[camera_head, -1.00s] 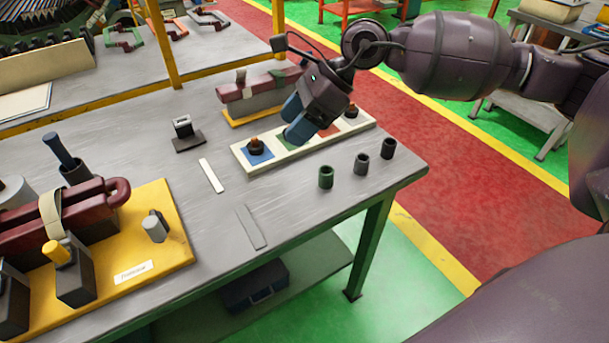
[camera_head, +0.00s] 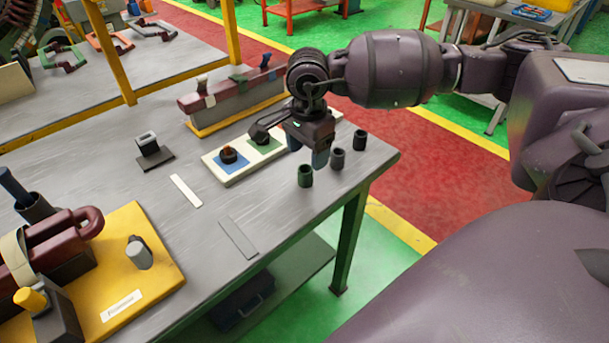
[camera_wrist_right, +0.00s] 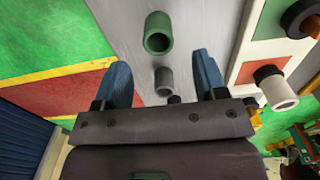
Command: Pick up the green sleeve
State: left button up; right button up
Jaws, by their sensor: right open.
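The green sleeve (camera_head: 305,176) stands upright on the grey bench near its right front corner. It also shows in the right wrist view (camera_wrist_right: 158,34), with its open end facing the camera, beyond the fingertips. My right gripper (camera_head: 307,158) points down above and just behind the sleeve in the head view. In the right wrist view its two blue fingers (camera_wrist_right: 163,75) are spread apart with nothing held between them. A grey sleeve shows between these fingers in that view. My left gripper is not in view.
Two dark grey sleeves (camera_head: 337,159) (camera_head: 359,140) stand close beside the green one. A white tray with coloured squares (camera_head: 228,178) lies behind and left. The bench's front edge is close. Two flat strips (camera_head: 186,191) (camera_head: 238,238) lie to the left.

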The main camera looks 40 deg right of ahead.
aim_at(306, 174)
jog(key=f, duration=0.6)
jog(key=shift+a+f+b, duration=0.3)
jog(key=shift+b, duration=0.1)
jog(key=shift+s+r, duration=0.1)
jog(key=c, duration=1)
